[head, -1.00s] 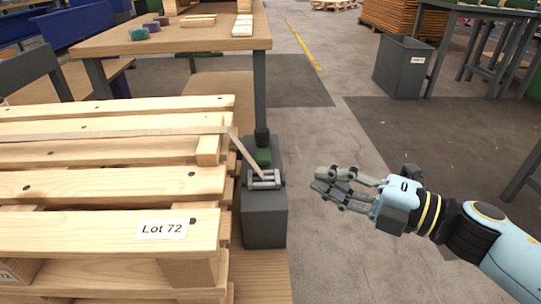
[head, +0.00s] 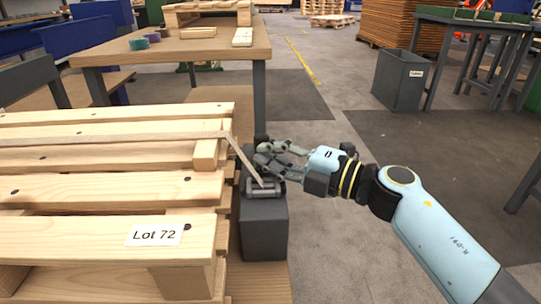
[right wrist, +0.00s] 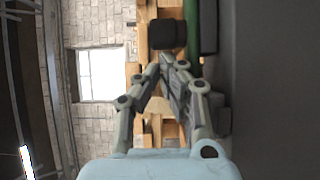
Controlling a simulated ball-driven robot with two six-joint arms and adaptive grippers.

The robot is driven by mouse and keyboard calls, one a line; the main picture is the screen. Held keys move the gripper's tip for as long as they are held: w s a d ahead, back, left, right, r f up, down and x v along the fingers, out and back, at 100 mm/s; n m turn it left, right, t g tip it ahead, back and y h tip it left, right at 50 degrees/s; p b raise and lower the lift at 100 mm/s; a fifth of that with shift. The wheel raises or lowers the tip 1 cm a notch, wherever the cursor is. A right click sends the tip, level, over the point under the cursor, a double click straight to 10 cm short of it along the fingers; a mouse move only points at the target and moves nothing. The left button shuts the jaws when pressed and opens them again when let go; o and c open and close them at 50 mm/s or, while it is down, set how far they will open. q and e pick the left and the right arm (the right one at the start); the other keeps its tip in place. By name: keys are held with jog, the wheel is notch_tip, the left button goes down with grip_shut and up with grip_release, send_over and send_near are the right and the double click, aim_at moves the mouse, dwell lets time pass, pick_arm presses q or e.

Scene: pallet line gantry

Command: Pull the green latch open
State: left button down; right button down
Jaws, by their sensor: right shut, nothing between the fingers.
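My right gripper (head: 266,158) is shut with nothing between its fingers, over the top of the grey block (head: 264,228) beside the pallet. The green latch is hidden behind my fingers in the head view. In the right wrist view a green part (right wrist: 193,12) shows beyond my right fingertips (right wrist: 168,62), beside a black knob (right wrist: 167,35). I cannot tell whether the fingers touch it. A strap (head: 243,160) runs from the pallet down to a metal buckle (head: 264,188) on the block, just below my fingers. My left gripper is out of view.
A stack of wooden pallets (head: 95,190) with a "Lot 72" label (head: 153,234) fills the left. A wooden table (head: 190,48) stands behind it. A grey bin (head: 399,73) stands at the back right. The floor (head: 310,235) right of the block is clear.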

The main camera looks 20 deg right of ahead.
jog(key=w, duration=0.3)
jog(key=shift+w+d, duration=0.1)
jog(key=shift+d, duration=0.25)
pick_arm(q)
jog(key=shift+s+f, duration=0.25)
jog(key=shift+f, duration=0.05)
pick_arm(e)
jog(key=shift+w+r, duration=0.1)
jog(key=shift+r, duration=0.05)
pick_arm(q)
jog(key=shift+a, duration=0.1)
pick_arm(e)
jog(key=shift+d, duration=0.1)
